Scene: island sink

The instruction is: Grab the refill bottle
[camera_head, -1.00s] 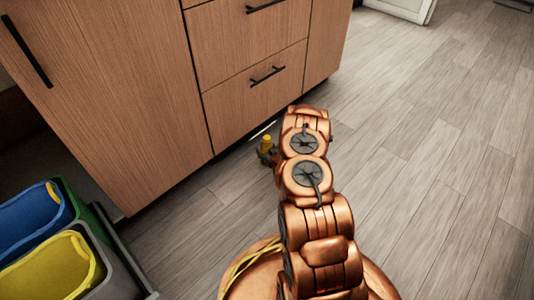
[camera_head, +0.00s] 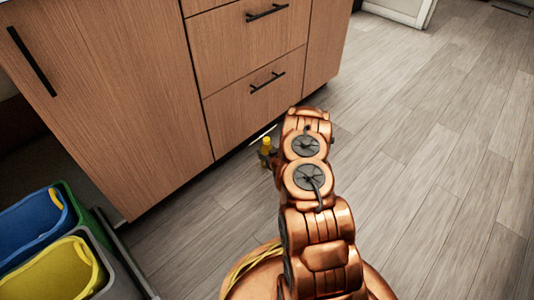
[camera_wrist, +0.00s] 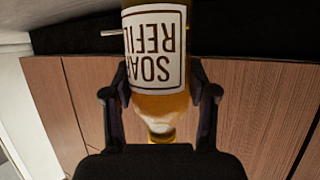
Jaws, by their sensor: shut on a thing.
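The refill bottle (camera_wrist: 155,50) is amber with a white label reading "SOAP REFIL", upside down in the wrist view. Its narrowing end points toward the bottom of that view, and its other end is cut off by the top edge. My gripper (camera_wrist: 160,92) has one dark finger on each side of the bottle and is shut on it. In the head view, only a small yellow part of the bottle (camera_head: 267,142) shows beside the dark gripper, left of my copper arm. The arm hides the rest.
A wooden cabinet with drawers (camera_head: 250,90) and black handles stands just behind the gripper. Blue (camera_head: 35,225) and yellow (camera_head: 60,275) bins stand at the lower left. The plank floor (camera_head: 430,170) is clear to the right.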

